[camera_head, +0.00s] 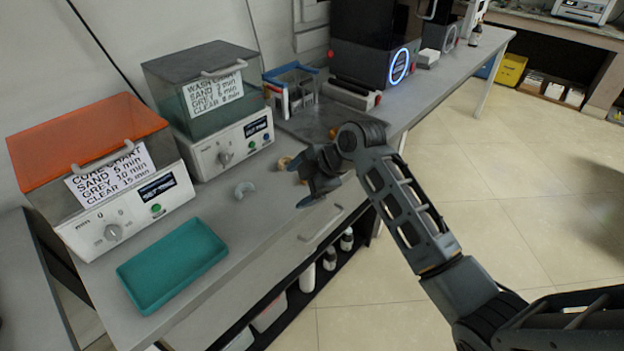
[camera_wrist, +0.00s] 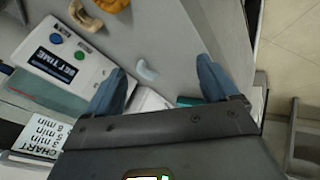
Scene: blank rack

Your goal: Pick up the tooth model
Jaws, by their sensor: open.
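Several small arch-shaped pieces that look like tooth models lie on the grey bench. A pale grey-white one (camera_head: 243,190) lies in front of the curing machines; in the wrist view it (camera_wrist: 146,69) shows between my fingers, beyond their tips. A tan one (camera_head: 284,163) lies further back, partly beside my gripper; it (camera_wrist: 84,15) is at the top of the wrist view, next to an orange one (camera_wrist: 111,4). My gripper (camera_head: 303,181) is open and empty above the bench, right of the pale piece. The frames do not show which piece is meant.
A teal tray (camera_head: 172,266) lies at the front left. A blue-framed rack (camera_head: 291,88) stands behind. Bench around the pale piece is clear.

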